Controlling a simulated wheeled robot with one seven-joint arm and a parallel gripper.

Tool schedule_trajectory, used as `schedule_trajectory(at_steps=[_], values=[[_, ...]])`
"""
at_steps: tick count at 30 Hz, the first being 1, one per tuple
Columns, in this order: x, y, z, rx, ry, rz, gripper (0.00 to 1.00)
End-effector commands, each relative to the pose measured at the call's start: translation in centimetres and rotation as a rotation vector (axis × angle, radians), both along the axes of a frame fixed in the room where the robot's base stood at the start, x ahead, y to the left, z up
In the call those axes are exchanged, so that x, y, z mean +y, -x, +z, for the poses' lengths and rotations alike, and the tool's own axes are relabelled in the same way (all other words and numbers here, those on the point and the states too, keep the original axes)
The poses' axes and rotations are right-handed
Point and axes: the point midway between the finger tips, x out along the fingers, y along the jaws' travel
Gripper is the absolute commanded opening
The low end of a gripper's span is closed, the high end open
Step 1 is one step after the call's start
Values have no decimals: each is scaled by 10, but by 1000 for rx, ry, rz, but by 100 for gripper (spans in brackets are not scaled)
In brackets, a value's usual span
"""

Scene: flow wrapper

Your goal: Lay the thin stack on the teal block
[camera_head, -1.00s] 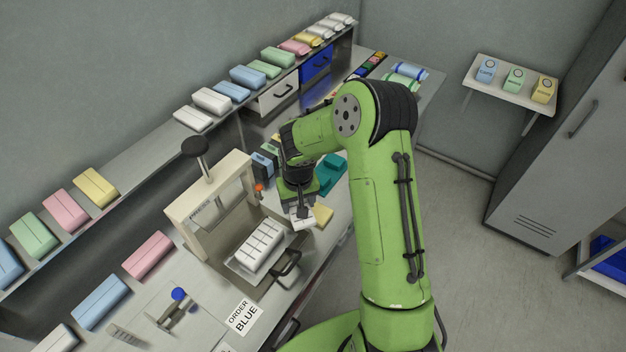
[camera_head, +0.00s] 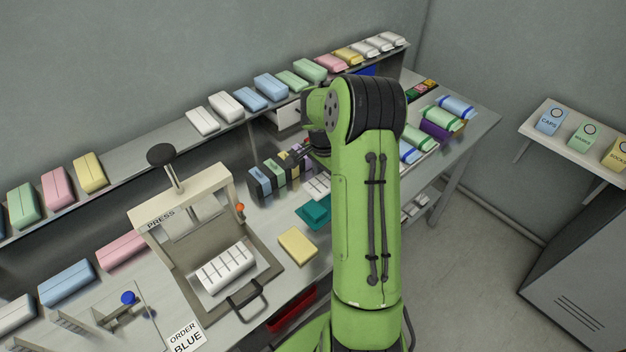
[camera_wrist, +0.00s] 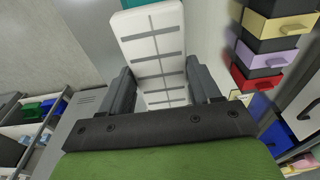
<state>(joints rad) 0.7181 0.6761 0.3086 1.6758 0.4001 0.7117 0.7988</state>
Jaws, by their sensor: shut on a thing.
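My gripper (camera_wrist: 162,86) is shut on a thin white stack (camera_wrist: 153,45) crossed by grey bands, with a finger on each side of it. The teal block (camera_head: 314,214) lies on the bench right of the press in the head view. Part of the held stack (camera_head: 318,186) shows there, just behind the teal block and beside my arm. In the wrist view, teal (camera_wrist: 133,3) shows past the far end of the stack.
The press (camera_head: 190,215) stands left with a thicker white stack (camera_head: 226,268) in it. A yellow block (camera_head: 298,246) lies in front of the teal block. A row of dark holders (camera_head: 275,176) stands behind it. Wrapped packs (camera_head: 440,119) lie to the right.

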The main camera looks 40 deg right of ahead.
Motion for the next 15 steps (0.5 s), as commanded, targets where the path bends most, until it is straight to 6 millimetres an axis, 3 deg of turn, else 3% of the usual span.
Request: schedule_trajectory(at_steps=[15], values=[[1, 0, -56, 3, -1, 5, 34]])
